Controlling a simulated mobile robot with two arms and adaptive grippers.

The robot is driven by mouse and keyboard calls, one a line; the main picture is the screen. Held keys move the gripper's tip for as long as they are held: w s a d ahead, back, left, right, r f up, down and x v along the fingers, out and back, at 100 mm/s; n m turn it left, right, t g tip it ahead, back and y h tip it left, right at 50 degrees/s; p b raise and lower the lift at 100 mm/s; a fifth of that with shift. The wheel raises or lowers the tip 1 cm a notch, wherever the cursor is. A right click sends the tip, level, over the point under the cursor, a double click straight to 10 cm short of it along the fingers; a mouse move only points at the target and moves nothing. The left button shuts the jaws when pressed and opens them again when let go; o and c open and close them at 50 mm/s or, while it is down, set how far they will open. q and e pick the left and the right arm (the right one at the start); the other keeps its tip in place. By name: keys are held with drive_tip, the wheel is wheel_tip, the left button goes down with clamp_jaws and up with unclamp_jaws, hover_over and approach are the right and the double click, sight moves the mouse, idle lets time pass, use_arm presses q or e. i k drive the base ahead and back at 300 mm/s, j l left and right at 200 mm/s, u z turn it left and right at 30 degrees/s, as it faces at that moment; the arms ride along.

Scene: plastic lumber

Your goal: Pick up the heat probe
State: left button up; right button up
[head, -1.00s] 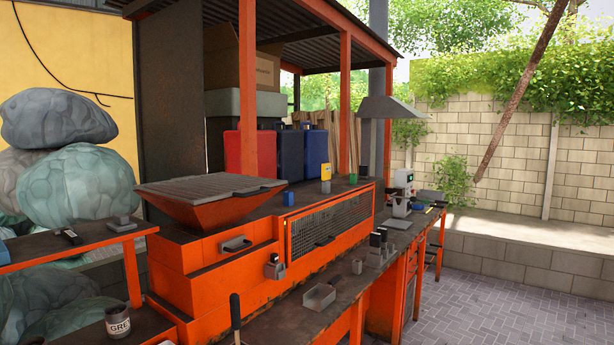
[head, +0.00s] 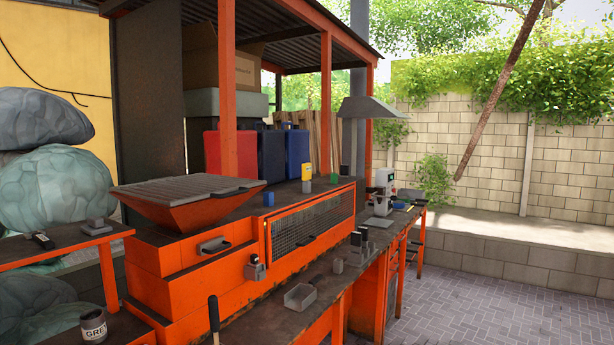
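I cannot tell for sure which thing is the heat probe. A small yellow and grey item (head: 306,177) stands upright on top of the orange machine bench. A small dark hand-held item with a pale end (head: 42,241) lies on the left shelf. An upright black handle (head: 213,313) rises at the near edge of the lower bench. Small dark and grey devices (head: 357,246) stand further along that bench. Neither of my grippers is in view.
The orange machine (head: 190,256) with its hopper (head: 185,203) fills the middle. A grey tray (head: 299,296) sits on the lower bench. A white machine (head: 382,195) stands at the bench's far end. The paved floor (head: 470,295) at right is clear.

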sight(306, 168)
drive_tip(key=i+l+z, duration=0.6)
drive_tip(key=i+z, duration=0.25)
drive_tip(key=i+l+z, duration=0.1)
drive_tip(key=i+z, duration=0.25)
drive_tip(key=i, duration=1.35)
